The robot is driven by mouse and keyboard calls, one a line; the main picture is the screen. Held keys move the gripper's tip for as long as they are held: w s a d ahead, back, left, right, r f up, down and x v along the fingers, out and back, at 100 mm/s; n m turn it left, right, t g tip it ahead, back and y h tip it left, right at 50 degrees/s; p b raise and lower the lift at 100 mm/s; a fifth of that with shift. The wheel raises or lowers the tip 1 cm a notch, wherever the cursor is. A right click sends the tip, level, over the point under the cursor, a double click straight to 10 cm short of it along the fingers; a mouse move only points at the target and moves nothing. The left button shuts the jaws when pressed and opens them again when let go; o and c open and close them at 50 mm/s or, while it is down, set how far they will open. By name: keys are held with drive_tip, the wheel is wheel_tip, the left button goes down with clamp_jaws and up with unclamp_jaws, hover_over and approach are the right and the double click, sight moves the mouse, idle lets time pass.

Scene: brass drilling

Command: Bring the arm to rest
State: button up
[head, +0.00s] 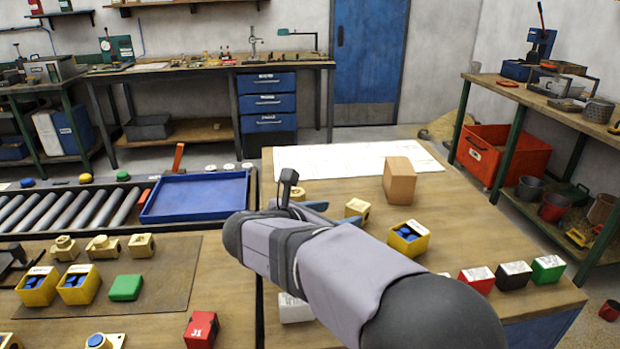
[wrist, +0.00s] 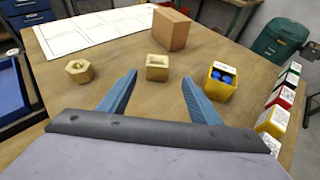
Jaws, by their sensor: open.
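My gripper shows in the wrist view (wrist: 158,98), its two blue fingers spread apart with nothing between them. A brass block with a round hole (wrist: 157,67) sits on the table just beyond the fingertips. It also shows in the head view (head: 357,209), to the right of my gripper (head: 318,207), which is partly hidden behind my arm. A second brass piece, hexagonal with a hole (wrist: 79,71), stands to the left in the wrist view. A yellow bin with blue pieces (head: 408,238) stands to the right of the brass block.
A brown block (head: 399,180) stands by a white sheet (head: 330,158) at the back. Red (head: 477,278) and green (head: 548,268) boxes line the right front edge. A blue tray (head: 196,194) lies beside rollers (head: 75,210) on the left. The table's middle right is clear.

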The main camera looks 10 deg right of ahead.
drive_tip(key=s+d+r+m+g+y+p, duration=0.1)
drive_tip(key=s+d+r+m+g+p, duration=0.25)
drive_tip(key=s+d+m+p, duration=0.5)
drive_tip(key=s+d+r+m+g+y+p, duration=0.1)
drive_tip(key=s+d+r+m+g+p, duration=0.35)
drive_tip(key=m+p, duration=0.55)
drive_tip(key=s+a+f+m+y, duration=0.1)
drive_tip(key=s+f, duration=0.1)
drive_tip(key=s+a+f+m+y, duration=0.1)
drive_tip(key=s+f, duration=0.1)
drive_tip(key=s+a+f+m+y, duration=0.1)
drive_tip(key=s+f, duration=0.1)
drive_tip(key=s, duration=0.1)
drive_tip(key=shift+s+a+f+m+g, duration=0.1)
drive_tip(key=shift+a+f+m+g, duration=0.1)
drive_tip(key=shift+f+m+g, duration=0.15)
drive_tip(key=s+a+f+m+y+p, duration=0.2)
drive_tip(key=s+a+f+m+y, duration=0.2)
drive_tip(key=s+a, duration=0.2)
drive_tip(key=shift+s+a+g+y, duration=0.3)
drive_tip(key=shift+s+a+g, duration=0.05)
drive_tip(key=shift+a, duration=0.75)
